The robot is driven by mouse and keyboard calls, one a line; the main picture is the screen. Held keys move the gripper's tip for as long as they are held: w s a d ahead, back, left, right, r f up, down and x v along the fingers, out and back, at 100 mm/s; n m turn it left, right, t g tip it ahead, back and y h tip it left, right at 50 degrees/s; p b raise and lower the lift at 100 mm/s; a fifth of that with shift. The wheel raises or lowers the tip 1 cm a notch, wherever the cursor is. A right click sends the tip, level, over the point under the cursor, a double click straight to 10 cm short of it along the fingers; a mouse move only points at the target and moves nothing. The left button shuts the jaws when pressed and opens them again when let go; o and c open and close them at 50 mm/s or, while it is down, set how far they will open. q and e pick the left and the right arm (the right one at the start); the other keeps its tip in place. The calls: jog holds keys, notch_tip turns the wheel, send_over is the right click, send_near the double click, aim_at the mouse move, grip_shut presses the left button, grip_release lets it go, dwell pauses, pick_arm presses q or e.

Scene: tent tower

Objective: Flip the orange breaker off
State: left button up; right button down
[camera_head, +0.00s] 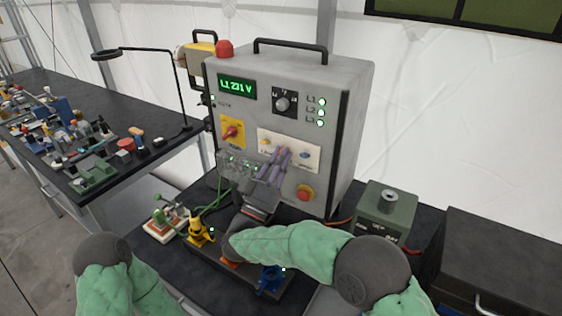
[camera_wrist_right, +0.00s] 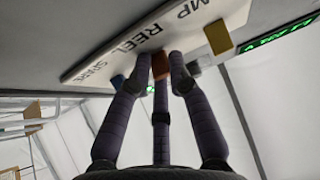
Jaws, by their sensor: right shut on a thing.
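The orange breaker (camera_wrist_right: 160,66) is the middle switch of a white panel (camera_wrist_right: 95,62) lettered "REEL" and "SPARE". My right gripper (camera_wrist_right: 162,62) is shut on it, with fingertips close on both sides. In the head view my right gripper's purple fingers (camera_head: 284,153) reach up to the white panel (camera_head: 312,166) and hide the orange breaker. A yellow switch (camera_head: 265,142) and a blue switch (camera_head: 305,155) stand on either side. Whether the orange breaker is up or down cannot be told. My left gripper is outside the views; only my left arm shows.
The grey cabinet (camera_head: 357,105) carries a lit display (camera_head: 237,86), a red-on-yellow rotary switch (camera_head: 231,132) and a red push button (camera_head: 305,194). Yellow (camera_head: 200,232) and blue (camera_head: 270,279) connectors stand in front. A green box (camera_head: 386,211) is at the right.

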jog(key=shift+a+r, duration=0.1)
jog(key=shift+r, duration=0.35)
jog(key=c, duration=1.2)
grip_release()
jog(key=shift+s, duration=0.1)
jog(key=shift+f, duration=0.35)
